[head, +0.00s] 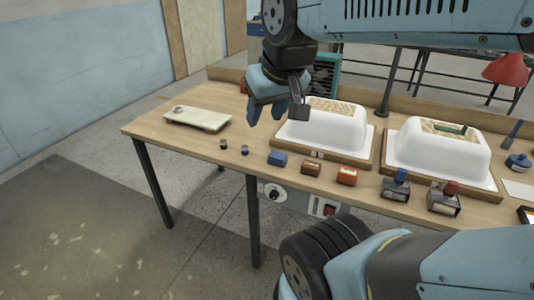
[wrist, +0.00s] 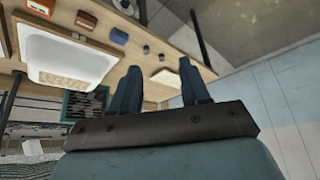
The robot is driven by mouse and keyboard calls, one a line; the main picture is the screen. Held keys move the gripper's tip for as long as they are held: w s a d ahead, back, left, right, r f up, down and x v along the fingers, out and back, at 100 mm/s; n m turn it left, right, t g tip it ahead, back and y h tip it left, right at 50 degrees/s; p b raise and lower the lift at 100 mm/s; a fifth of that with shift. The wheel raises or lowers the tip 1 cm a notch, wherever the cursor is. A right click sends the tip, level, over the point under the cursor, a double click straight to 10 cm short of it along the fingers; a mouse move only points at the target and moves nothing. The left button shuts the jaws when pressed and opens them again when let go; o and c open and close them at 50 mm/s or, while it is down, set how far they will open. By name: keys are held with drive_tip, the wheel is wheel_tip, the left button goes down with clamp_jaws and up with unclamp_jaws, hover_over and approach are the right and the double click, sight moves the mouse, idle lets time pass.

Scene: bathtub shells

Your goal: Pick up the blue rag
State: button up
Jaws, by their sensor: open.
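A small, blue, block-like thing, which looks like the folded blue rag (head: 277,158), lies near the front edge of the wooden table, left of two red-brown blocks. It also shows in the upper part of the wrist view (wrist: 118,36). My gripper (head: 265,114) is open and empty, above the table behind the rag and beside the left tub shell. In the wrist view, the two blue fingers of my gripper (wrist: 159,67) stand apart with nothing between them. The rag lies beyond and left of the fingertips there.
Two white tub shells (head: 322,132) (head: 436,153) stand on wooden bases on the table. Red-brown blocks (head: 308,168) (head: 347,176) lie right of the rag. Two small dark cylinders (head: 223,144) (head: 245,150) stand to its left. A cream board (head: 197,119) lies on the table's left part.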

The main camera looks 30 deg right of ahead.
drive_tip(key=o, duration=0.3)
drive_tip(key=shift+w+f+m, duration=0.2)
drive_tip(key=shift+w+m, duration=0.2)
drive_tip(key=o, duration=0.3)
drive_tip(key=w+f+m, duration=0.1)
drive_tip(key=w+m, duration=0.1)
drive_tip(key=w+d+f+m+g+y, duration=0.1)
drive_tip(key=w+m, duration=0.1)
drive_tip(key=w+f+m+y, duration=0.1)
drive_tip(key=w+m, duration=0.1)
drive_tip(key=shift+w+d+f, duration=0.1)
drive_tip(key=shift+d, duration=0.3)
drive_tip(key=m+y, duration=0.2)
drive_tip(key=m, duration=2)
hover_over(278, 155)
drive_tip(key=s+d, duration=0.4)
drive_tip(key=s, duration=0.2)
wheel_tip(278, 155, down, 19)
drive_tip(key=shift+t, duration=0.3)
drive_tip(key=x, duration=1.3)
drive_tip(key=shift+w+f, duration=0.25)
drive_tip(key=shift+f, duration=0.1)
